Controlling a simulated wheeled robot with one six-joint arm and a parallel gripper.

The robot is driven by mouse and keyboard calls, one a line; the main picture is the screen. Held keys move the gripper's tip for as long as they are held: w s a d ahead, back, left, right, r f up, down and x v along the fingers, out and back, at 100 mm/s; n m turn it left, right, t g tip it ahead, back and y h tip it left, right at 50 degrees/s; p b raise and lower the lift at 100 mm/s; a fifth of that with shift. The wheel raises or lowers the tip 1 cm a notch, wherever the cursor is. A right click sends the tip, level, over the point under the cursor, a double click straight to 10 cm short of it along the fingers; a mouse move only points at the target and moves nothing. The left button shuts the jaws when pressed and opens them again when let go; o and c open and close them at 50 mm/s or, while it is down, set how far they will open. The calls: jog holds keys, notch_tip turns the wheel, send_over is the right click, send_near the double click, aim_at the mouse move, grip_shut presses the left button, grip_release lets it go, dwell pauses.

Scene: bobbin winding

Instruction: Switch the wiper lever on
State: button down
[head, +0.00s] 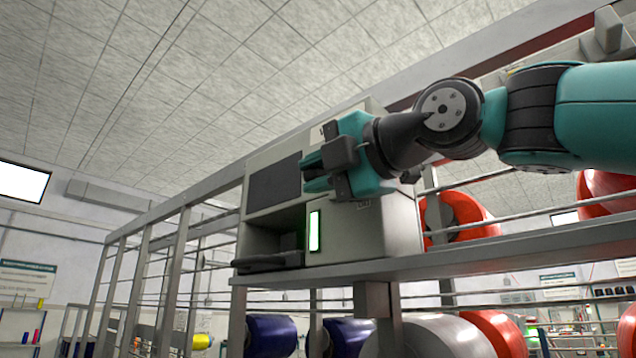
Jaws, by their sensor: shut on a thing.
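My gripper (317,172) is at the front right of a beige winding machine box (375,225), beside its dark panel (273,185). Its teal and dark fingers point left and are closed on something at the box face. The wiper lever cannot be made out apart from the fingers, which cover that spot. What shows fits the fingers being around the lever; its position cannot be told. A tall green light (315,231) glows on the box just below my gripper.
The box stands on a grey metal shelf (470,262). A dark tray-like part (268,262) juts from its lower left opening. Metal rails (185,262) run to the left. Red spools (462,220) are behind on the right, and blue spools (272,336) hang below.

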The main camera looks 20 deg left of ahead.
jog(key=shift+w+d+f+n+b, duration=0.1)
jog(key=shift+f+n+b, duration=0.35)
jog(key=shift+n, duration=0.2)
jog(key=shift+w+f+n+b, duration=0.1)
jog(key=shift+f+n+b, duration=0.25)
jog(key=shift+n, duration=0.3)
jog(key=c, duration=1)
grip_release()
jog(key=shift+r, duration=0.1)
jog(key=b+v, duration=0.4)
jog(key=v, duration=1.3)
jog(key=shift+d+b, duration=0.25)
jog(key=shift+b, duration=0.15)
jog(key=shift+s, duration=0.1)
